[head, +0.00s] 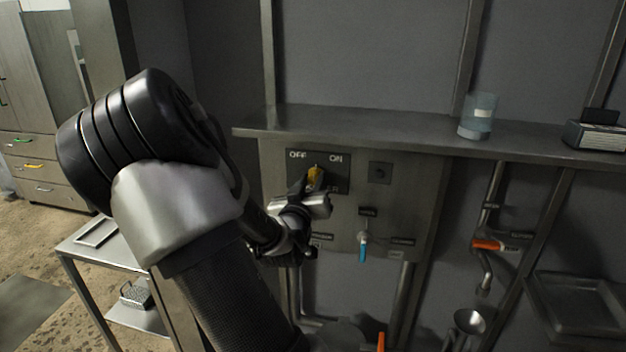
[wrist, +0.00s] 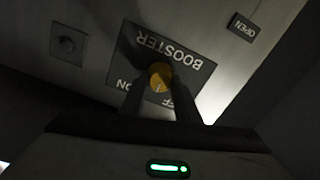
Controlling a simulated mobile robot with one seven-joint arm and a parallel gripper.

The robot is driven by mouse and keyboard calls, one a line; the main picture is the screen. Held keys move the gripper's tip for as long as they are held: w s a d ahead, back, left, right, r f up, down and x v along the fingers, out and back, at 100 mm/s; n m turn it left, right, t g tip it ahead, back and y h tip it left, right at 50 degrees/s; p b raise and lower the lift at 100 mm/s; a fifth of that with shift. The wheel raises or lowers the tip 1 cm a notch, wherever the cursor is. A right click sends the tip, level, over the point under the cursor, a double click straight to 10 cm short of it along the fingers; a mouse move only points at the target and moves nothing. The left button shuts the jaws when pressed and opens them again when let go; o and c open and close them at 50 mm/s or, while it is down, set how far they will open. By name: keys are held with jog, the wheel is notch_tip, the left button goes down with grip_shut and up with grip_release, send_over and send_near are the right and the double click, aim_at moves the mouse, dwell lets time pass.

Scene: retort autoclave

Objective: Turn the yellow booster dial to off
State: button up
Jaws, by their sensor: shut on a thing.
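The yellow booster dial (head: 315,175) sits on a dark plate (head: 341,160) lettered OFF at upper left and ON at upper right in the head view. In the wrist view, upside down, the dial (wrist: 160,75) shows between my two dark fingers. A small mark on the dial points roughly between OFF and ON; its exact angle is hard to tell. My gripper (head: 311,187) is shut on the dial, reaching it from the lower left. My fingers cover part of the plate's lettering.
A blue-handled valve (head: 363,248) hangs below right of the dial, and a small dark knob (head: 380,172) is to its right. A shelf (head: 400,129) juts out above, bearing a clear bluish container (head: 478,116). An orange-handled lever (head: 489,245) is further right.

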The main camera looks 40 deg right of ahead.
jog(key=n+p, duration=0.1)
jog(key=n, duration=0.4)
jog(key=shift+n+p, duration=0.3)
jog(key=shift+f, duration=0.1)
dwell(0.3)
jog(key=o, duration=1)
jog(key=shift+o, duration=0.2)
jog(key=shift+a, duration=0.15)
